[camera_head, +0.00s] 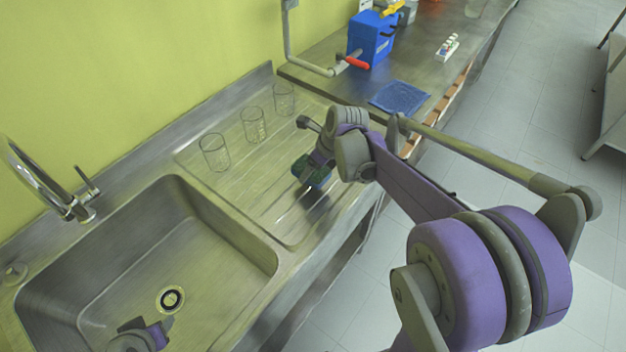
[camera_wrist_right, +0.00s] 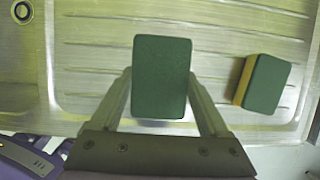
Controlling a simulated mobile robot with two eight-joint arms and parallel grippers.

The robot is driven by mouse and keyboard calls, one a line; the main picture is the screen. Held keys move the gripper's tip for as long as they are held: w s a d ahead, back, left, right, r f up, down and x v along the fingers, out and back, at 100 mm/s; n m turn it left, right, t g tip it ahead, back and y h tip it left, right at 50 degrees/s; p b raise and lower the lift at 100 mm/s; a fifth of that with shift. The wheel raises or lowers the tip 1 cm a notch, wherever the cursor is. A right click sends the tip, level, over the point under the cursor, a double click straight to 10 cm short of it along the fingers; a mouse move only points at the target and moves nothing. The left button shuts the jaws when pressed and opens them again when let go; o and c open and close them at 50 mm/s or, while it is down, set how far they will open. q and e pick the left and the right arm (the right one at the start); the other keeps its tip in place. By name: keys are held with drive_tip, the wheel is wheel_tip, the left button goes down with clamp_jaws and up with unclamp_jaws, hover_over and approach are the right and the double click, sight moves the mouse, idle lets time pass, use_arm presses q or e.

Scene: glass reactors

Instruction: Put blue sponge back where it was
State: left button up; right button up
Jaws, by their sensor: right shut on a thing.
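My right gripper (camera_wrist_right: 160,85) is shut on a sponge (camera_wrist_right: 161,72) with a dark green top. In the head view this held sponge (camera_head: 318,179) shows a blue side below the green, so it is the blue sponge. It is over the ribbed drainboard; I cannot tell whether it touches it. A second sponge (camera_wrist_right: 266,84), green on top with a yellow side, lies on the drainboard to the right in the wrist view. My right arm seems to hide it in the head view. Part of my left gripper (camera_head: 140,337) shows over the sink at the bottom edge; its jaws are unclear.
Three clear glasses (camera_head: 254,125) stand along the drainboard's back. The sink basin (camera_head: 100,265) and faucet (camera_head: 65,200) are left. The drainboard's front is open.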

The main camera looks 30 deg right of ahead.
drive_tip(key=shift+f, duration=2.2)
drive_tip(key=shift+a, duration=0.1)
drive_tip(key=shift+f+b, duration=0.25)
drive_tip(key=shift+b, duration=0.05)
drive_tip(key=o, duration=1.3)
drive_tip(key=shift+r, duration=0.3)
drive_tip(key=p+v, duration=0.1)
drive_tip(key=v, duration=1.1)
drive_tip(key=shift+s+a+f+n+t+h, duration=0.3)
drive_tip(key=shift+s+a+f+n, duration=1.35)
drive_tip(key=shift+n, duration=3.6)
drive_tip(key=shift+s+a+f+n+t+h, duration=0.4)
drive_tip(key=shift+s+a+n, duration=2.45)
drive_tip(key=shift+n, duration=2.45)
drive_tip(key=shift+s+a+f+n+t+h, duration=0.15)
drive_tip(key=shift+s+a+f+n, duration=1.2)
drive_tip(key=shift+s+n, duration=2.7)
